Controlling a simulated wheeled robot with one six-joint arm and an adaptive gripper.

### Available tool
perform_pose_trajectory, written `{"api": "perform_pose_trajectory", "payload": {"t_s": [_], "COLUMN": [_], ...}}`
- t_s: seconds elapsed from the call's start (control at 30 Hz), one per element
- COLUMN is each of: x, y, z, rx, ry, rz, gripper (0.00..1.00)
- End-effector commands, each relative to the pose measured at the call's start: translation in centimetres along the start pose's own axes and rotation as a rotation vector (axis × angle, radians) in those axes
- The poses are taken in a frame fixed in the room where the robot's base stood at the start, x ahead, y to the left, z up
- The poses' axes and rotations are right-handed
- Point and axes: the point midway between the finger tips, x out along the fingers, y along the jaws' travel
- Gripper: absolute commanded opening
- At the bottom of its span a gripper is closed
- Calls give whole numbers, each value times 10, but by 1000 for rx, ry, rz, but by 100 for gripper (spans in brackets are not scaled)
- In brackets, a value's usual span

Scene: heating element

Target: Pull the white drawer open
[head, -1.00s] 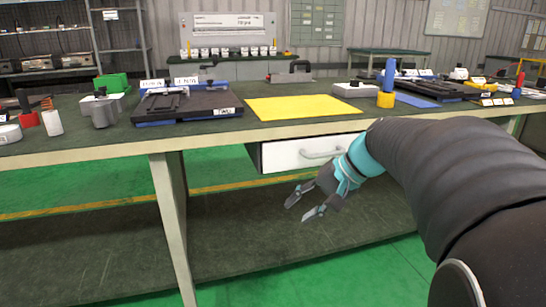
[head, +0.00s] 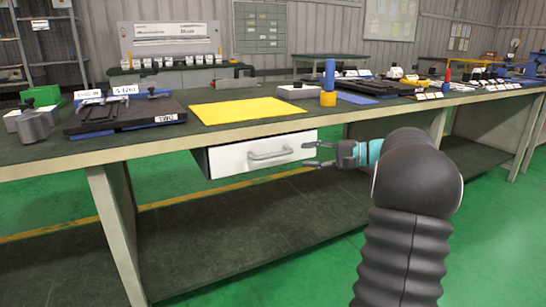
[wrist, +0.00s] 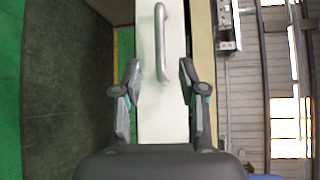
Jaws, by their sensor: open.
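The white drawer (head: 232,160) sits under the workbench top, and its front looks near flush with the bench edge. A light grey bar handle (head: 270,154) runs across its front. My gripper (head: 308,154) is open and empty, at the right end of the drawer front. In the wrist view the drawer front (wrist: 170,110) runs up the middle, with the handle (wrist: 161,42) ahead of the fingers.
The workbench top (head: 60,165) overhangs the drawer and carries a yellow mat (head: 245,110) and a black fixture (head: 125,117). A bench leg (head: 117,235) stands left of the drawer. Below is a dark lower shelf (head: 230,235). The green floor in front is clear.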

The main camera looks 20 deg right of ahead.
Motion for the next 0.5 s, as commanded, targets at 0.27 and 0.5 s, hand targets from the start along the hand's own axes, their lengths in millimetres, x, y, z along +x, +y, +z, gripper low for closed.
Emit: {"api": "perform_pose_trajectory", "payload": {"t_s": [0.27, 0.5], "x": [54, 92], "y": [0, 0], "z": [1, 1], "rx": [0, 0], "ry": [-3, -2], "rz": [2, 2], "gripper": [41, 41]}}
